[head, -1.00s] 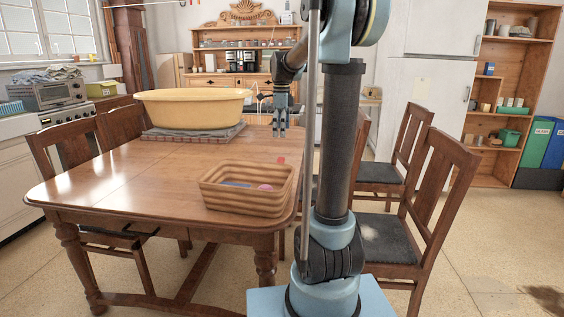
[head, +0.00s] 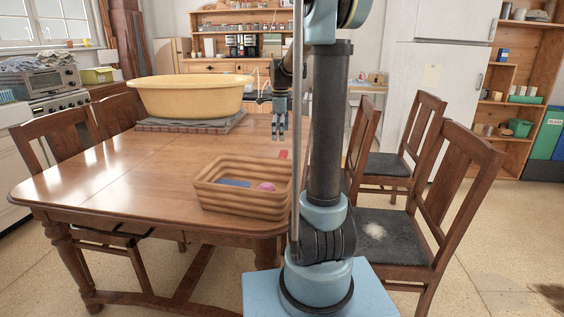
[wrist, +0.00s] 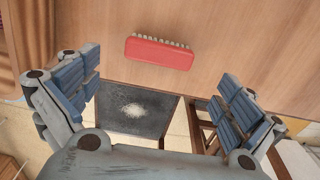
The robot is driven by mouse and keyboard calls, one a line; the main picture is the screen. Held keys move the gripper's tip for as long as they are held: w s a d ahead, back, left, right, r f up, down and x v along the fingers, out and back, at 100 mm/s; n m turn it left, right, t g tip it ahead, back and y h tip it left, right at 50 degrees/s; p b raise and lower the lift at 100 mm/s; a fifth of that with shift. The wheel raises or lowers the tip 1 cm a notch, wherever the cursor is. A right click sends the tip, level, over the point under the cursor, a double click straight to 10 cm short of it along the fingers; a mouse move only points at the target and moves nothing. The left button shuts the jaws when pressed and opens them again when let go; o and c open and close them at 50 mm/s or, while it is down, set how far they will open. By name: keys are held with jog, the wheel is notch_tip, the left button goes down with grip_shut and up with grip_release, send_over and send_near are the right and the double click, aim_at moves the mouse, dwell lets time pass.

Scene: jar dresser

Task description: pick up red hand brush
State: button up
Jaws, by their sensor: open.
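The red hand brush (wrist: 159,53) lies on the wooden table near its edge in the wrist view, its pale bristles along the far side. In the head view only a small red part of the brush (head: 284,154) shows, just behind the basket and beside my arm. My gripper (wrist: 165,95) is open and empty, with its two fingers spread to either side below the brush in the wrist view. In the head view my gripper (head: 279,130) hangs fingers down over the table's right side, apart from the brush.
A ribbed tan basket (head: 240,207) holding a blue item and a pink item stands on the table (head: 110,180) near the brush. A yellow tub (head: 190,97) stands farther back on a folded grey cloth. Chairs (head: 430,205) stand at the right. The table's left side is clear.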

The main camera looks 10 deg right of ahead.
aim_at(281, 154)
jog(key=shift+d+f, duration=0.15)
jog(key=shift+f, duration=4.85)
jog(key=c, duration=0.8)
